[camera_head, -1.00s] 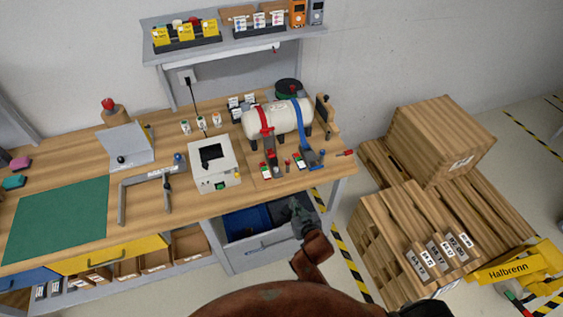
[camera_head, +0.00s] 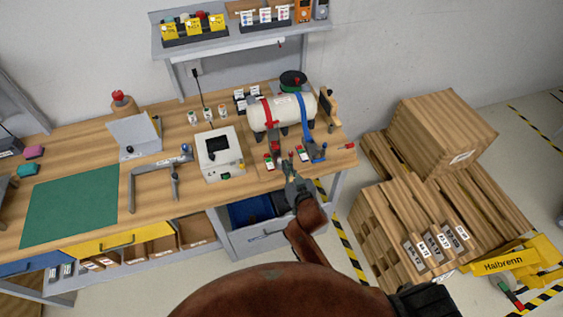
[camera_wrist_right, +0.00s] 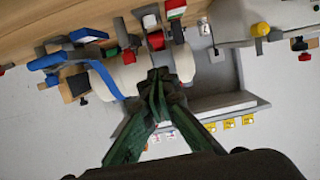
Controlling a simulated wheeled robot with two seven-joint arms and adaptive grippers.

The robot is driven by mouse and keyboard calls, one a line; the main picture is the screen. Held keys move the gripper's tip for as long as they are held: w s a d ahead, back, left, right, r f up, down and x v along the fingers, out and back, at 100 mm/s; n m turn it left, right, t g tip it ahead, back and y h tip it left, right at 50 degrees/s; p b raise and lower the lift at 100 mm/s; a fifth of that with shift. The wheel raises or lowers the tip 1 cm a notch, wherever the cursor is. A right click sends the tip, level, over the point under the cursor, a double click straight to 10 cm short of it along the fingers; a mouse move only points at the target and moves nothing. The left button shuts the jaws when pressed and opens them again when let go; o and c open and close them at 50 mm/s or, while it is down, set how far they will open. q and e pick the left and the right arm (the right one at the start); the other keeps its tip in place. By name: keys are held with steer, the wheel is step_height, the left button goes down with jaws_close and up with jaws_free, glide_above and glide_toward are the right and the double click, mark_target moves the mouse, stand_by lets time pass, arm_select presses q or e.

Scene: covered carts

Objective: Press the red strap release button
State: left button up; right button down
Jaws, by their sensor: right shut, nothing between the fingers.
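A white tank (camera_head: 284,115) lies on the bench with a red strap (camera_head: 267,111) and a blue strap (camera_head: 303,106) around it. Two small button boxes with red, white and green parts stand in front of it: the left one (camera_head: 268,161) before the red strap, the right one (camera_head: 302,154) near the blue strap's lever. My right gripper (camera_head: 289,169) is shut and empty near the bench's front edge, close to both boxes. In the wrist view its closed fingers (camera_wrist_right: 157,84) cover part of the tank; a box with red, white and green (camera_wrist_right: 176,10) shows beyond. My left gripper is out of view.
A white device (camera_head: 219,155) and a grey clamp frame (camera_head: 155,178) stand left of the tank. An open drawer (camera_head: 258,232) is under the bench front. Wooden crates (camera_head: 437,130) stand on the floor at right. The green mat (camera_head: 70,205) is bare.

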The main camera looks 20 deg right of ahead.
glide_above(281, 167)
steer(key=shift+w+f, duration=0.1)
steer(key=shift+f, duration=0.85)
step_height(281, 167, down, 3)
steer(key=shift+r, duration=0.15)
steer(key=shift+f+b, duration=0.3)
steer(key=shift+f, duration=0.25)
steer(key=shift+s, duration=0.2)
